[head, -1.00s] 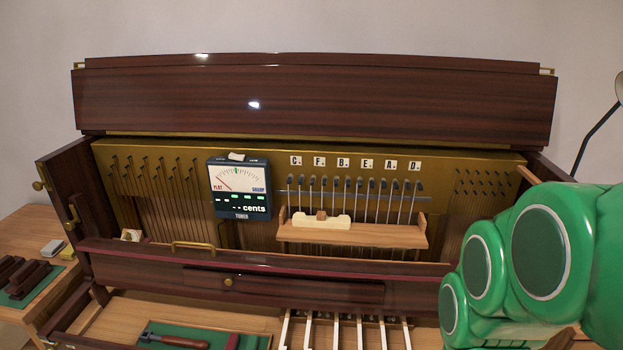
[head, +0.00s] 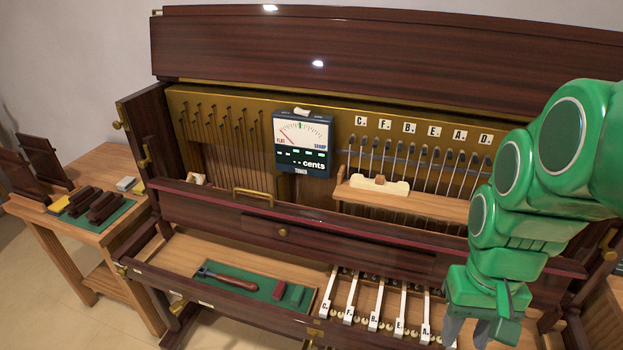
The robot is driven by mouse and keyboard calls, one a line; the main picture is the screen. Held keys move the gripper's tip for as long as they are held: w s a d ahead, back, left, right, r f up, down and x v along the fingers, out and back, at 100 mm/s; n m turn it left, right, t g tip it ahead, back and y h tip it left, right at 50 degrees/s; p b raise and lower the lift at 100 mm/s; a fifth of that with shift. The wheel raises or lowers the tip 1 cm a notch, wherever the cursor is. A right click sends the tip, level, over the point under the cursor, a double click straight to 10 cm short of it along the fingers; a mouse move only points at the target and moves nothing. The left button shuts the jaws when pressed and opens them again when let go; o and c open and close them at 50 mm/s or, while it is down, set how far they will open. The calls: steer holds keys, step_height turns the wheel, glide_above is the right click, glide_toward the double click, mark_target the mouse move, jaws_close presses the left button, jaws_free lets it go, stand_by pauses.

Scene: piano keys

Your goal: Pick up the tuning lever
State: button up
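The tuning lever (head: 232,283) lies on a green mat (head: 262,283) in the wooden tray left of the keys. It has a reddish-brown wooden handle pointing right and a dark metal head at its left end. My gripper (head: 466,338) hangs at the lower right, in front of the right end of the white keys, well to the right of the lever. Its two grey fingers show apart with nothing seen between them, and they run close to the picture's bottom edge.
White lettered keys (head: 375,313) stand between my gripper and the tray. The piano's front rail (head: 220,308) edges the tray. A tuner meter (head: 303,143) and a wooden shelf (head: 440,206) are above. A side table (head: 120,170) stands left.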

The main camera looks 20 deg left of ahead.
steer(key=w+a+f+n+t, duration=0.1)
steer(key=w+a+f+n, duration=0.2)
steer(key=w+a, duration=0.95)
steer(key=w+a+f+n, duration=0.3)
steer(key=w+a+n, duration=0.1)
steer(key=w+a, duration=0.85)
steer(key=n, duration=0.9)
glide_above(226, 277)
step_height(226, 277, down, 25)
steer(key=shift+w+a+r, duration=0.1)
steer(key=shift+r, duration=0.05)
steer(key=shift+d+f, duration=0.2)
steer(key=shift+f, duration=3.95)
steer(key=shift+c, duration=0.3)
jaws_close()
